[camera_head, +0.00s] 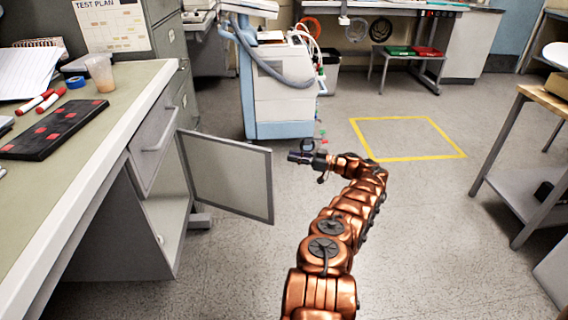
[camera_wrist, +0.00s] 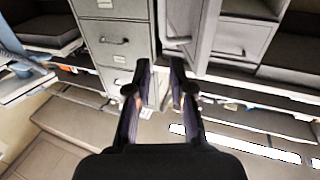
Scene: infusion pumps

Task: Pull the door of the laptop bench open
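The laptop bench (camera_head: 90,170) stands at the left of the head view. Its grey door (camera_head: 230,176) stands swung out, away from the compartment (camera_head: 165,225), whose inside shows. Above the compartment is a drawer with a bar handle (camera_head: 158,136). My gripper (camera_head: 300,157) is to the right of the door's upper free corner in the picture and appears apart from it. In the wrist view my gripper (camera_wrist: 160,66) has its two dark fingers spread with a gap and nothing held between them. Whether a fingertip touches the door cannot be told.
A wheeled medical cart (camera_head: 285,90) stands behind my gripper. A grey filing cabinet (camera_head: 172,40) is beyond the bench. A shelved table (camera_head: 525,150) is at the right. The floor around the yellow marked square (camera_head: 405,138) is clear.

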